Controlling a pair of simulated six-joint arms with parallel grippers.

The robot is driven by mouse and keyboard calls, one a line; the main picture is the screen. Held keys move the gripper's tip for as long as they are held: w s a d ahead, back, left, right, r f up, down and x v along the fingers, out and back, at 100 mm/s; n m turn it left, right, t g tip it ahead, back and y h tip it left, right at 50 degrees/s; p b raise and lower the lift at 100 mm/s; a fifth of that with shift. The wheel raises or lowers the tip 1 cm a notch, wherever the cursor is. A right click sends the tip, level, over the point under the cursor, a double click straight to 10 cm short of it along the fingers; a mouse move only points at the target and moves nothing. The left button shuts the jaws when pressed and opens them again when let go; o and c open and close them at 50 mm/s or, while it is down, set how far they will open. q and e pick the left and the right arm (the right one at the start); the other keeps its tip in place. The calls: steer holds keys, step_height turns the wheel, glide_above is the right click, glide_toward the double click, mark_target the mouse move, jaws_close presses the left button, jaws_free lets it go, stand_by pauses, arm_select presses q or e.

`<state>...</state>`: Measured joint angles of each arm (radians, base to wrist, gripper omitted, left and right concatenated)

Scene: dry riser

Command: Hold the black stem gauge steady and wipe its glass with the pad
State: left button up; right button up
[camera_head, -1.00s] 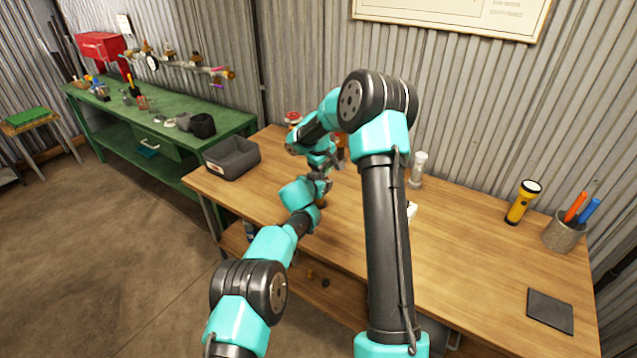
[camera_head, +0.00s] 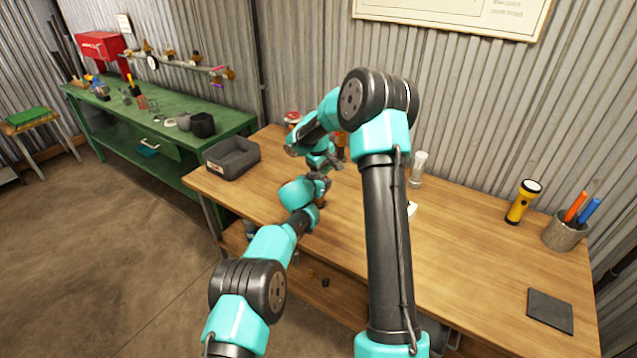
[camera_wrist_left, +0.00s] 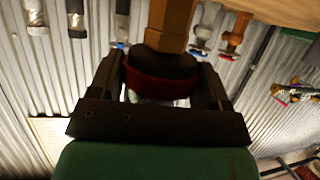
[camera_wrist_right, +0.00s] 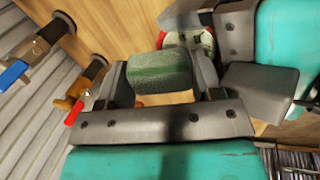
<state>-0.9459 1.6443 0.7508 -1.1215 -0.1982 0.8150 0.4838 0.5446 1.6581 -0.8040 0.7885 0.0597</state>
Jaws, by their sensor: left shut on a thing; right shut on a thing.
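In the left wrist view, my left gripper (camera_wrist_left: 162,82) is shut on the gauge (camera_wrist_left: 162,65), a round black body with a dark red band on a brass stem. The gauge's glass faces away there. In the right wrist view, my right gripper (camera_wrist_right: 163,80) is shut on a green pad (camera_wrist_right: 158,70). Just beyond the pad, a red and white round part (camera_wrist_right: 188,40) shows beside my left gripper; the pad partly covers it, and I cannot tell whether they touch. In the head view, the right gripper (camera_head: 328,165) and left gripper (camera_head: 320,183) are close together over the bench.
The wooden bench (camera_head: 470,255) holds a grey bin (camera_head: 232,160), a clear cylinder (camera_head: 418,168), a yellow flashlight (camera_head: 522,203), a pen cup (camera_head: 565,232) and a dark flat square (camera_head: 550,311). Valves with blue (camera_wrist_right: 14,74) and red (camera_wrist_right: 77,108) handles stand near the right gripper.

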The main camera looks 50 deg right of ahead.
steer(key=shift+a+f, duration=0.15)
steer(key=shift+a, duration=0.45)
steer(key=shift+r, duration=1.95)
steer(key=shift+d, duration=0.2)
steer(key=d, duration=0.8)
steer(key=shift+a+f, duration=0.55)
steer(key=shift+a, duration=0.35)
steer(key=shift+a+f, duration=0.5)
steer(key=shift+a, duration=0.4)
steer(key=shift+a+f, duration=0.55)
steer(key=shift+a, duration=0.35)
steer(key=shift+f, duration=0.8)
steer(key=shift+a, duration=0.1)
